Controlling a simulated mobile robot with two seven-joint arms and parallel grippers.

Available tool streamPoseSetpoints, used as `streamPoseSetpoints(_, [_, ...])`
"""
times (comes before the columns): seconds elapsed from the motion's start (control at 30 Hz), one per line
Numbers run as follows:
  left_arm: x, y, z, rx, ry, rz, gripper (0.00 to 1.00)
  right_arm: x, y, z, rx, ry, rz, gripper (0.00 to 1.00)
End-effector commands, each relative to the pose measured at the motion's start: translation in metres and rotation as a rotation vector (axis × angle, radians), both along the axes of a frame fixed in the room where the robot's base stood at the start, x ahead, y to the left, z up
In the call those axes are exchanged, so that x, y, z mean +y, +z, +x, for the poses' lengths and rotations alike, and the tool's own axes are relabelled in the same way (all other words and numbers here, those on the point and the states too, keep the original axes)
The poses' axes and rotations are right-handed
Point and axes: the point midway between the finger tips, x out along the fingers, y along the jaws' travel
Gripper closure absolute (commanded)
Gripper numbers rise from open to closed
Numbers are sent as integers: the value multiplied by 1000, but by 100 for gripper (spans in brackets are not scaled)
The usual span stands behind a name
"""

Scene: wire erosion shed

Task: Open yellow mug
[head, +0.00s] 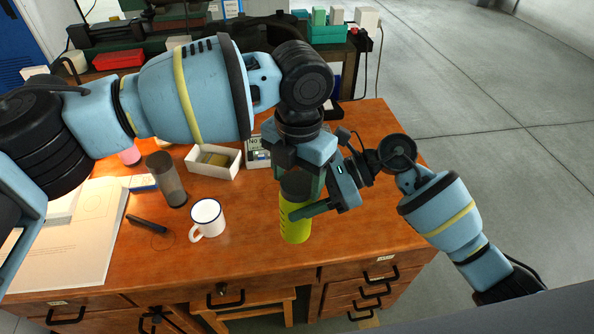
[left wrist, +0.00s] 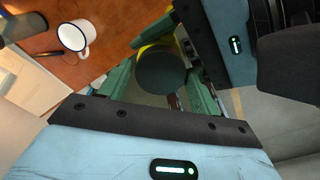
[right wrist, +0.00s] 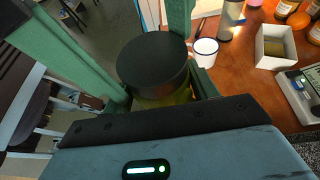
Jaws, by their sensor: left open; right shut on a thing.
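The yellow mug (head: 295,226) is a tall yellow-green cylinder standing upright near the desk's front edge. Its dark round lid shows in the left wrist view (left wrist: 163,70) and in the right wrist view (right wrist: 153,64). My right gripper (head: 303,207) comes in from the right and is shut on the mug's body below the lid. My left gripper (head: 300,180) points down over the mug's top. It is open, with its green fingers on either side of the lid. The grippers hide the lid in the head view, so contact there cannot be told.
A white enamel mug (head: 207,217) stands left of the yellow mug, with a grey tumbler (head: 167,180) behind it. A white open box (head: 213,160) and a device (head: 257,152) lie farther back. Papers (head: 75,240) cover the desk's left. The desk's (head: 385,215) right side is clear.

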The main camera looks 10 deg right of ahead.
Motion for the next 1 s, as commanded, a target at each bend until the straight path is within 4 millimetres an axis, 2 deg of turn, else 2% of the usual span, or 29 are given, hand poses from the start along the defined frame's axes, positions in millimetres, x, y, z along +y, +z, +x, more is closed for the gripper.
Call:
streamPoseSetpoints(0.07, [0,1,0,0,0,0,40,0,2,0,-3,0,2,100])
streamPoseSetpoints(0.3, [0,1,0,-1,0,1,71,0,2,0,-3,0,2,100])
streamPoseSetpoints(0.33, [0,1,0,-1,1,1,73,0,2,0,-2,0,2,100])
streamPoseSetpoints(0.47, [0,0,0,-1,43,1,73,0,2,0,-3,0,2,100])
streamPoseSetpoints(0.7, [0,0,0,-7,263,2,73,0,2,0,-2,1,2,100])
streamPoseSetpoints(1.0, [0,1,0,-9,301,4,73,0,2,0,-3,1,2,100])
